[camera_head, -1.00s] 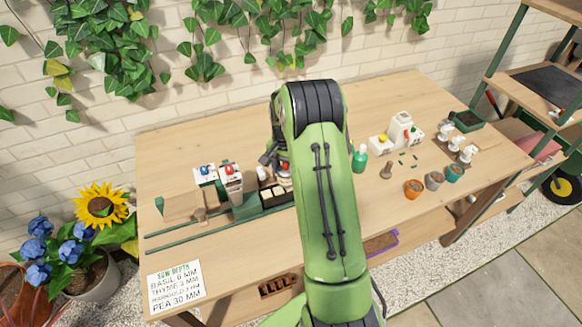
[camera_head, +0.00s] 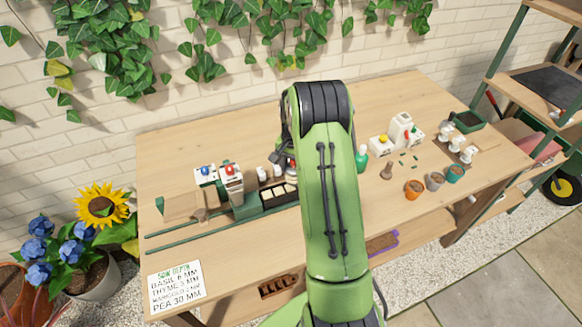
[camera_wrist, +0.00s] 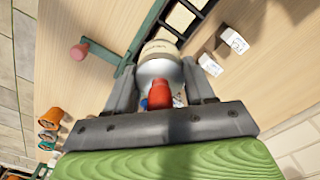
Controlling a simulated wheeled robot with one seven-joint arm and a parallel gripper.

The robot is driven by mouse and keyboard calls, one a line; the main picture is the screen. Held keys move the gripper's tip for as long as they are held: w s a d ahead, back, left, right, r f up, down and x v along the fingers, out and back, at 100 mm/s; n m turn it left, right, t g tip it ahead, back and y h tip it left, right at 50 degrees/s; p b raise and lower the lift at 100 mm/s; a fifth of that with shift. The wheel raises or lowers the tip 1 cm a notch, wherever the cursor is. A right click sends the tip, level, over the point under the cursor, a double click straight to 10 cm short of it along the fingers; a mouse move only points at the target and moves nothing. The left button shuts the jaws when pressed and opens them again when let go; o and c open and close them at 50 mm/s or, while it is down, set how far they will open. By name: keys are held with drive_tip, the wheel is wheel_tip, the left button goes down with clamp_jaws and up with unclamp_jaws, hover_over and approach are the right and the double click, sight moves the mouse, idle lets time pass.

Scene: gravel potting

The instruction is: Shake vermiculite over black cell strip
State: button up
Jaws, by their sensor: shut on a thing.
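My gripper (camera_wrist: 160,88) is shut on a rounded shaker jar (camera_wrist: 158,62) in the wrist view. The jar has a cream label with small print, a grey shiny part and a red end (camera_wrist: 159,95) towards the camera. The black cell strip (camera_wrist: 190,22) shows behind the jar at the top; its cells hold pale fill. In the head view the strip (camera_head: 283,203) lies on the bench left of my arm, with several pale-filled cells visible. My gripper is mostly hidden behind my arm there. I cannot tell the jar's tilt or its height above the strip.
Two small white-labelled items (camera_head: 262,173) stand behind the strip. A green bottle (camera_head: 361,158), small pots (camera_head: 414,189) and white dispensers (camera_head: 401,130) are to the right.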

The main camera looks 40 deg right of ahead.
drive_tip(key=d+r+m+p, duration=0.1)
drive_tip(key=m, duration=0.1)
drive_tip(key=d+r+m+p, duration=0.1)
drive_tip(key=m, duration=0.1)
drive_tip(key=shift+s+r+p, duration=0.2)
drive_tip(key=shift+r+p, duration=0.1)
drive_tip(key=shift+r, duration=0.1)
drive_tip(key=shift+s+d+r+m, duration=0.1)
drive_tip(key=shift+d+r+m, duration=0.15)
drive_tip(key=shift+m, duration=0.55)
wheel_tip(320, 180, down, 3)
drive_tip(key=shift+f+b, duration=0.2)
drive_tip(key=shift+b, duration=0.85)
